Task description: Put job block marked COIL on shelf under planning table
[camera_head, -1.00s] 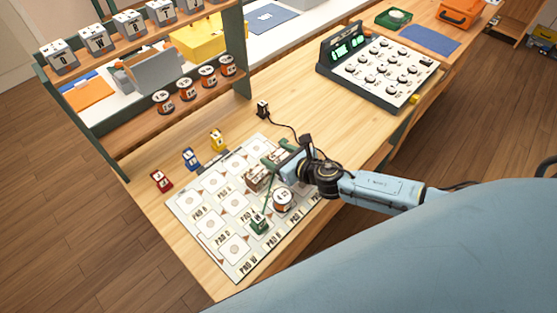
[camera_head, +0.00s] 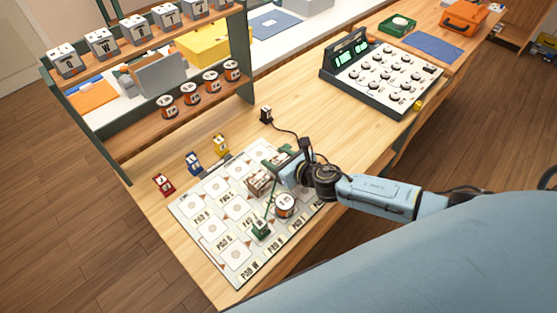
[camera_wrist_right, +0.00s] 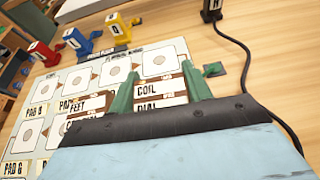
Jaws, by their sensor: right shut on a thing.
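The job block marked COIL (camera_wrist_right: 147,90) is pale with a brown edge and sits between the green fingers of my right gripper (camera_wrist_right: 158,92). A label DIAL (camera_wrist_right: 147,106) shows just below it, and a block marked FEET (camera_wrist_right: 78,108) is to its left. My left gripper is out of view. No shelf under the table can be made out.
A green piece (camera_head: 261,229) and a round drum (camera_head: 285,205) stand on the board. Red (camera_head: 164,184), blue (camera_head: 193,163) and yellow (camera_head: 221,146) pieces stand along its far edge. A rack (camera_head: 130,146) and a knob console (camera_head: 385,75) stand farther back. A black cable (camera_wrist_right: 248,60) lies right.

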